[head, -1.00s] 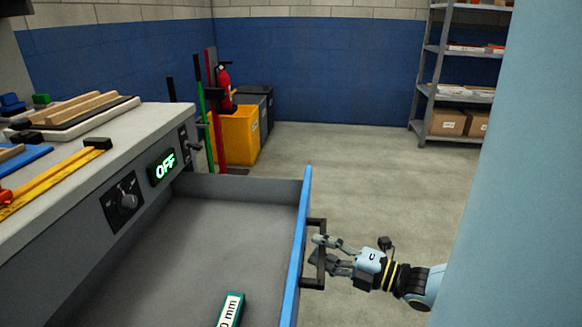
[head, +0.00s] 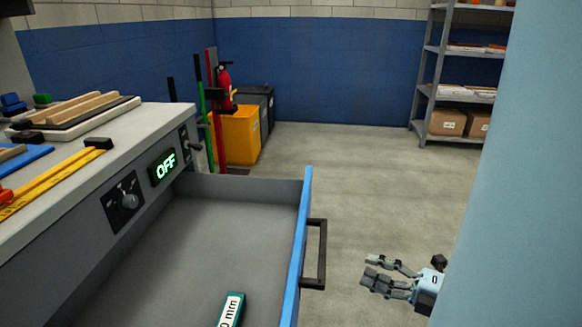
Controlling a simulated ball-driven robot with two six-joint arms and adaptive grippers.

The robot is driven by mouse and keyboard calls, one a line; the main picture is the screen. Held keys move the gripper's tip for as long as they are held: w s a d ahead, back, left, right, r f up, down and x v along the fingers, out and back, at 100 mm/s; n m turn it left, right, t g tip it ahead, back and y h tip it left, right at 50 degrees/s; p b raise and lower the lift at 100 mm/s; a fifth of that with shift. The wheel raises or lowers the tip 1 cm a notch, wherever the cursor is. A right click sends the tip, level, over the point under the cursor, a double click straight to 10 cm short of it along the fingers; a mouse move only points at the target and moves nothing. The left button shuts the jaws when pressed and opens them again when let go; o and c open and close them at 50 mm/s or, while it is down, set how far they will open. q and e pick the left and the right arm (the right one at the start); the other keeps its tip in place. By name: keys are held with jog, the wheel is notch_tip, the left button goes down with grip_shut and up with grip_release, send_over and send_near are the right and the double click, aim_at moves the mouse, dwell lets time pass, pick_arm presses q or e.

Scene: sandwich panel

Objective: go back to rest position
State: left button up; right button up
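My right gripper (head: 373,270) is at the lower right of the head view. Its fingers are apart and empty, pointing left toward the drawer's black handle (head: 320,255), with a clear gap between them. The drawer, with its blue front (head: 300,240), stands pulled out from the workbench. My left gripper is not in the view.
A green labelled block (head: 231,310) lies in the open drawer. The workbench (head: 75,190) at left carries wooden strips, a yellow tool and a lit OFF display (head: 162,167). A yellow bin (head: 237,135) and a shelf (head: 455,90) stand behind. The floor between is clear.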

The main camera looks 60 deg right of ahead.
dwell(0.3)
jog(key=w+a+f+m+g+h, duration=0.1)
jog(key=a+f+m+g, duration=0.25)
jog(key=a+f, duration=0.4)
jog(key=w+a+f+m+g+h, duration=0.1)
jog(key=w+a+f+m+g, duration=0.25)
jog(key=f, duration=0.75)
jog(key=s+a+f+m+g+y, duration=0.1)
jog(key=s+a+f+m+g, duration=0.45)
jog(key=s+f, duration=0.35)
jog(key=s+a+f+m+g, duration=0.1)
jog(key=s+f+m+g, duration=0.2)
jog(key=s, duration=0.8)
jog(key=shift+a+m+g, duration=0.35)
jog(key=shift+m+g, duration=0.7)
